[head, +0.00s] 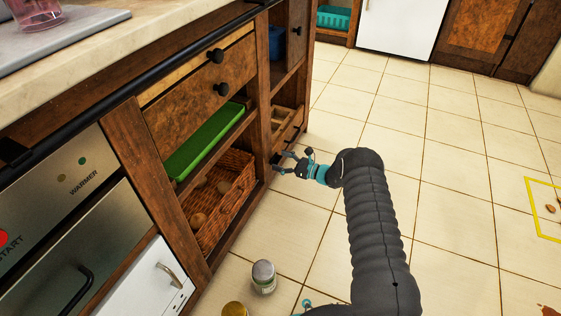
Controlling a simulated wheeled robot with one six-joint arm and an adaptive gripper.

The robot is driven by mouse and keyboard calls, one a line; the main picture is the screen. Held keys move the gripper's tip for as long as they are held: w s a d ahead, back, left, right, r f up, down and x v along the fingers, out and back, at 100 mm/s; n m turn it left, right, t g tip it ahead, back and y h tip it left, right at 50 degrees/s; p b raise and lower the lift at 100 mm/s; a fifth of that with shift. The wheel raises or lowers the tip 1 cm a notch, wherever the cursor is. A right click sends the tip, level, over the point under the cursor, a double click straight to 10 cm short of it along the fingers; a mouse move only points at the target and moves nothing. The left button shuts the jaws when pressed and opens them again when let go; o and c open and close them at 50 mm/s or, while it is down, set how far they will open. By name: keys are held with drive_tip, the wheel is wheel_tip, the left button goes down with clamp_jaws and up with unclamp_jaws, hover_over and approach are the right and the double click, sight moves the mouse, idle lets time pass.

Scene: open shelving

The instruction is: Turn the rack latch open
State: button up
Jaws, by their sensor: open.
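My gripper (281,163) is open, with its fingers pointing left at the dark wooden post of the open shelving (264,105). It is at the lower right end of the unit, beside a low compartment. A small dark part shows at the post by the fingertips. I cannot tell whether it is the rack latch, how it is turned, or whether the fingers touch it. Nothing can be seen held between the fingers.
A green tray (205,142) and a wicker basket (222,205) with round items sit on shelves left of my gripper. A jar (263,277) and a yellow-lidded container (234,309) stand on the floor. A yellow outlined square (534,236) lies far right. The tiled floor between is mostly clear.

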drive_tip(key=shift+a, duration=0.1)
drive_tip(key=c, duration=1.2)
drive_tip(key=shift+o, duration=0.2)
drive_tip(key=n+b, duration=0.2)
drive_tip(key=n, duration=0.1)
drive_tip(key=shift+r, duration=0.1)
drive_tip(key=n, duration=0.5)
drive_tip(key=shift+s+a+r+n+b, duration=0.2)
drive_tip(key=shift+r+n+b, duration=0.1)
drive_tip(key=shift+r, duration=0.1)
drive_tip(key=n, duration=0.4)
drive_tip(key=shift+s+r, duration=0.1)
drive_tip(key=shift+s, duration=0.15)
drive_tip(key=shift+s+a+n, duration=0.1)
drive_tip(key=shift+s+n, duration=0.05)
drive_tip(key=shift+n, duration=1.2)
drive_tip(key=shift+s+a+n, duration=0.1)
drive_tip(key=shift+s+n, duration=0.05)
drive_tip(key=shift+n, duration=1.2)
